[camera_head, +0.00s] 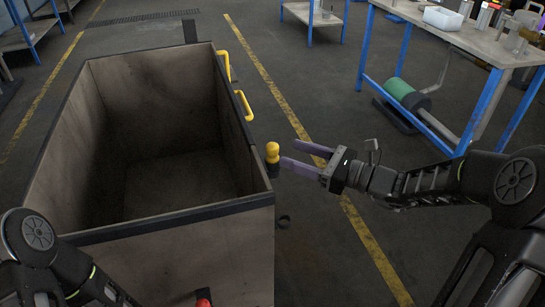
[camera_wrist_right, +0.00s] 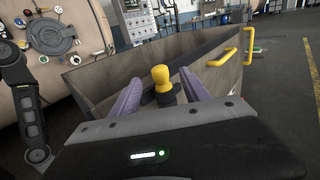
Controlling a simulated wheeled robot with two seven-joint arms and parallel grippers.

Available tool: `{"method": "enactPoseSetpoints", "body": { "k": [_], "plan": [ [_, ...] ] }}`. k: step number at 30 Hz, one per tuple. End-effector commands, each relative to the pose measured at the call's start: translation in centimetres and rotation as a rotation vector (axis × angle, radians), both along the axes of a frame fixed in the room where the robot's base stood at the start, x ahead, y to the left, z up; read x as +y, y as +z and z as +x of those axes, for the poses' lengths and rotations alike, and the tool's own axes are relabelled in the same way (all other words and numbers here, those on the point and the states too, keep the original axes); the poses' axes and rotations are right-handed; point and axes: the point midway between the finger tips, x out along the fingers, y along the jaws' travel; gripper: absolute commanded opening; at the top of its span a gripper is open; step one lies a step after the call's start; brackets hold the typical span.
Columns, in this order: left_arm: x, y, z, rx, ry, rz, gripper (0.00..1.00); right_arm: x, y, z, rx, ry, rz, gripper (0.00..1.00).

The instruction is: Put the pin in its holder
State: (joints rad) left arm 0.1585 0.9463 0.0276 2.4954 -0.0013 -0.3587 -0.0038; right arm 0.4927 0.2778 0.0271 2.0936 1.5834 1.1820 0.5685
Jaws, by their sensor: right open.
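The pin shows as a yellow knob (camera_head: 272,152) on a dark lower part, upright at the right outer side of a large open cart (camera_head: 235,208). In the right wrist view the yellow knob (camera_wrist_right: 161,77) stands between and beyond the fingertips. Whether the dark part below it is the holder or the pin's shaft, I cannot tell. My right gripper (camera_head: 296,154) is open, with its two purple fingers pointing left at the knob. No gap or contact can be made out clearly. My left arm shows at the bottom left; its gripper is outside the view.
Yellow handles (camera_head: 244,105) stick out from the cart's right side. A small dark ring shape (camera_head: 283,221) shows low beside the cart. A workbench (camera_head: 465,38) with blue legs stands at the upper right, with a green roll (camera_head: 405,93) below. The floor between is clear.

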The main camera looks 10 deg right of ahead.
Motion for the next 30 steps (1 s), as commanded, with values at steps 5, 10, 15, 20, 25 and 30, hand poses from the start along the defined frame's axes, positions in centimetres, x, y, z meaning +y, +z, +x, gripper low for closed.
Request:
{"method": "enactPoseSetpoints", "body": {
  "k": [5, 10, 15, 20, 25, 30],
  "plan": [
    [0.0, -0.1, 0.0, 0.0, 0.0, 0.0, 0.36, 0.7, 0.0, 0.5, -0.001, 0.002, -0.001, 0.54],
    [0.0, -0.2, 0.0, 0.0, 0.0, 0.0, 0.36, 2.7, -0.1, 2.1, -0.001, 0.004, -0.001, 0.54],
    [0.0, -0.3, 0.0, 0.0, 0.0, 0.0, 0.36, 3.9, 0.0, 3.3, -0.001, 0.002, -0.001, 0.54],
    [0.0, -0.3, 0.0, 0.0, 0.0, 0.0, 0.36, 4.0, 0.0, 3.4, -0.001, 0.0, -0.001, 0.54],
    [0.0, -0.3, 0.0, 0.0, 0.0, 0.0, 0.36, 4.0, 0.0, 3.3, -0.001, 0.0, -0.001, 0.54],
    [0.0, -0.3, 0.0, 0.0, 0.0, 0.0, 0.36, 3.9, 0.0, 3.3, -0.001, 0.0, -0.001, 0.54]
  ]
}}
